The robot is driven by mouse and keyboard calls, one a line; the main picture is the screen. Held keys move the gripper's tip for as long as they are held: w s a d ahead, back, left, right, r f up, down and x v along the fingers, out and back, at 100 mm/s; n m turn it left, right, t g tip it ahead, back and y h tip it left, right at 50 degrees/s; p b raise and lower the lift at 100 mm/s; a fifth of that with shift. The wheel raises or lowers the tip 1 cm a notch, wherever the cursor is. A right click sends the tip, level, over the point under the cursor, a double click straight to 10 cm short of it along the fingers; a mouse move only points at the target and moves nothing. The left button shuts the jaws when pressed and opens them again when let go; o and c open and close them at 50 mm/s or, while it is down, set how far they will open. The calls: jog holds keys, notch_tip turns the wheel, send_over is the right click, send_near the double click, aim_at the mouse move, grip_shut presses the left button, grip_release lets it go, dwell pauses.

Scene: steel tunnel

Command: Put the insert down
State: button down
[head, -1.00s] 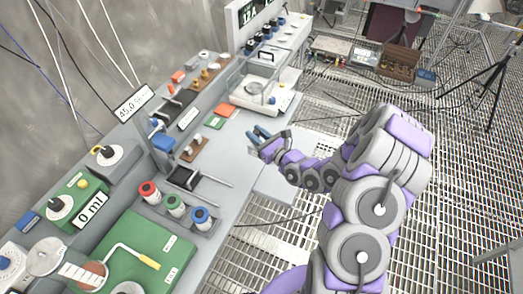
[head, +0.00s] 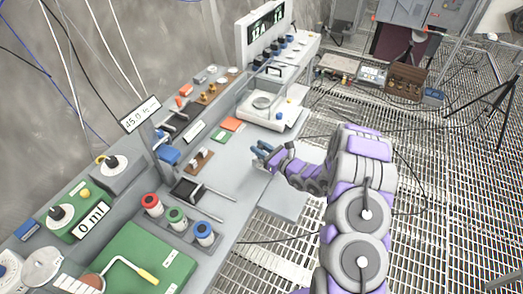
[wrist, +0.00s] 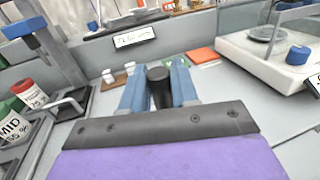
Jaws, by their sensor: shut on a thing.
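My gripper (head: 263,154) has blue fingers and is out over the grey bench top, near its right edge. In the wrist view the fingers (wrist: 160,85) are shut on a short black cylinder, which looks to be the insert (wrist: 160,90). It stands roughly upright between them with its dark top showing. Its lower end is hidden by the gripper body, so I cannot tell whether it touches the bench. In the head view the insert is too small to make out.
A white balance (head: 268,103) stands beyond the gripper. Green and orange cards (head: 232,123) lie behind it. A brown block with white pieces (head: 197,161) and red, green and blue capped jars (head: 176,217) stand to the left. Bare bench lies around the gripper.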

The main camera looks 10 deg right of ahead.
jog(key=w+f+b, duration=0.1)
jog(key=w+f, duration=0.1)
jog(key=w+d+f, duration=0.1)
jog(key=f, duration=0.1)
jog(key=shift+w+d+b, duration=0.1)
jog(key=shift+w+b, duration=0.25)
jog(key=shift+b, duration=0.05)
jog(key=shift+r, duration=0.15)
jog(key=c, duration=0.9)
grip_release()
jog(key=shift+d, duration=0.1)
jog(key=shift+o, duration=0.2)
